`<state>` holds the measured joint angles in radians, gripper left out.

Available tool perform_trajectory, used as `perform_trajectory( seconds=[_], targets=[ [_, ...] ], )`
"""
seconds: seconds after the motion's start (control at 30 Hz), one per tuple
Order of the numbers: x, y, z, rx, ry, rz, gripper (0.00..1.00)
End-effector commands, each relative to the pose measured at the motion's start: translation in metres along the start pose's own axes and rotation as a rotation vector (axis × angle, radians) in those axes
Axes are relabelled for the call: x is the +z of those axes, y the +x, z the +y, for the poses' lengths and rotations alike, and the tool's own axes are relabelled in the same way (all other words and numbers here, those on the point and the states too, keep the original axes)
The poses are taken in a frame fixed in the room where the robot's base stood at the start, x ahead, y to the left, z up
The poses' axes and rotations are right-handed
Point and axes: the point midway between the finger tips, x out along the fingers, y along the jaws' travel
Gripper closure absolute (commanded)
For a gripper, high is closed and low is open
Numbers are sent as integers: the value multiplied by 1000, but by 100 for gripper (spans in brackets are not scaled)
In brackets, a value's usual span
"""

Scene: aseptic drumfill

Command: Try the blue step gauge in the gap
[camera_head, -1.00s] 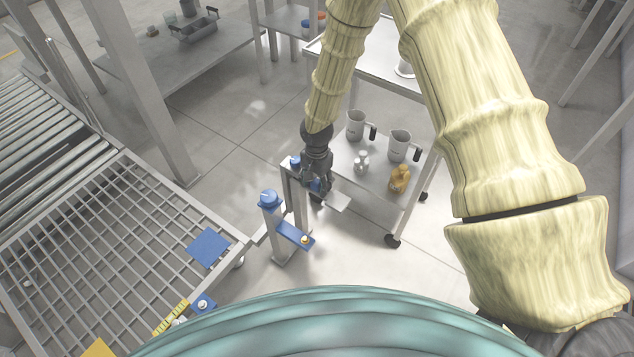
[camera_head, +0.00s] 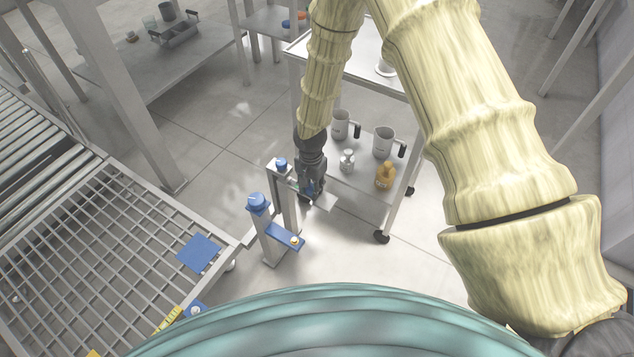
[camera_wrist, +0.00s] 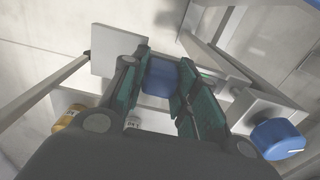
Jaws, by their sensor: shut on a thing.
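My gripper (camera_head: 311,192) is shut on a blue piece, which looks like the blue step gauge (camera_wrist: 159,76). In the wrist view the blue piece sits between the teal finger pads. In the head view only a little blue shows at the fingertips. The gripper is beside a grey post with a blue knob on top (camera_head: 281,163), above a pale flat plate (camera_head: 322,202). The plate also shows in the wrist view (camera_wrist: 118,48). A grey bracket (camera_wrist: 262,108) is just right of the fingers there. The gap itself cannot be made out clearly.
A nearer post has a blue cap (camera_head: 258,202) and a blue arm (camera_head: 285,237) with a small pale knob. A cart (camera_head: 358,197) with mugs and bottles stands close behind my gripper. A grid table (camera_head: 105,255) is at left. Open floor lies between.

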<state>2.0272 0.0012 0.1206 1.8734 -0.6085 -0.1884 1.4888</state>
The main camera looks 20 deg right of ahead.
Motion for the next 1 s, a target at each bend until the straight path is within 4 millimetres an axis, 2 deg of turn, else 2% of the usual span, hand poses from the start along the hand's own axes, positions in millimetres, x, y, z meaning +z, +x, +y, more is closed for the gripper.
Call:
perform_trajectory(
  seconds=[0.37, 0.4, 0.5, 0.83, 1.0],
  targets=[
    [2, 0, 2, 6, -8, 0, 100],
    [2, 0, 2, 7, -8, 0, 63],
    [2, 0, 2, 7, -8, 0, 48],
    [3, -1, -1, 3, -9, 1, 48],
    [2, -14, -2, 1, -8, 2, 48]
  ],
)
